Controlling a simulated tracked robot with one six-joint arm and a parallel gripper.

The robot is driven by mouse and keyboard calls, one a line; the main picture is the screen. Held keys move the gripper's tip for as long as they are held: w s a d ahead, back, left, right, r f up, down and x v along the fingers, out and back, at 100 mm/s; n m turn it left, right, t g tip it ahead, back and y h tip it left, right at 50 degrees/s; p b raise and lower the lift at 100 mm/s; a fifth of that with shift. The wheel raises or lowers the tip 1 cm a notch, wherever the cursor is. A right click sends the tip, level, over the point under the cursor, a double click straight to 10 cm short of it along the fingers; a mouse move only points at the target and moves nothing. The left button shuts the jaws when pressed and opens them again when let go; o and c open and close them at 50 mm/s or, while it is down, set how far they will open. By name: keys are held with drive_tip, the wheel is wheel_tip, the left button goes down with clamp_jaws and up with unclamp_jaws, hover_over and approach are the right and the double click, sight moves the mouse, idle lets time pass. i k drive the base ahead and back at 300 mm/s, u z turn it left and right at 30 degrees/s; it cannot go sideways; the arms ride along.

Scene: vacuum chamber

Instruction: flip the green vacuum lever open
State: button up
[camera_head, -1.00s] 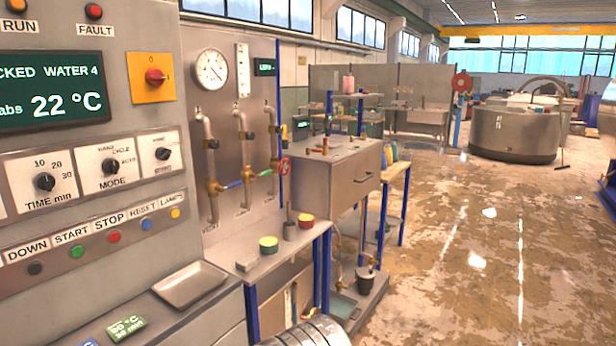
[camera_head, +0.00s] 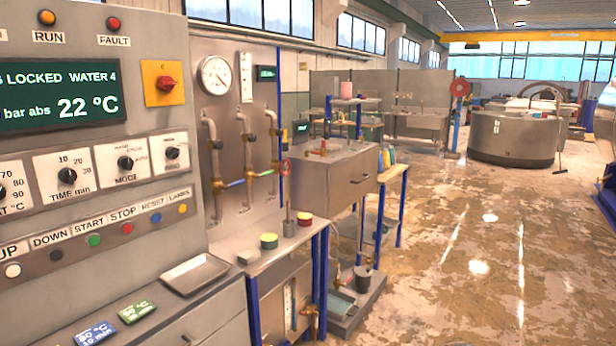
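A row of upright grey pipes with brass valves stands on the grey panel in the middle left of the head view. The green lever (camera_head: 265,173) appears as a thin, roughly level bar to the right of the middle brass valve (camera_head: 250,177). It is small, and its exact position is hard to tell. A blue lever (camera_head: 235,184) lies to its left, on the left brass valve (camera_head: 218,185). My gripper is not in this view, so its state and its distance from the lever are hidden.
A control cabinet (camera_head: 100,200) with a display fills the left side. A metal tray (camera_head: 195,273) sits on its ledge. The floor (camera_head: 450,250) to the right is open.

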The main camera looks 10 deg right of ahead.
sight(267, 173)
drive_tip(key=z, duration=0.55)
drive_tip(key=i, duration=1.5)
drive_tip(key=u, duration=0.5)
drive_tip(key=i, duration=0.85)
drive_tip(key=u, duration=0.5)
drive_tip(key=k, duration=0.5)
drive_tip(key=u, duration=0.5)
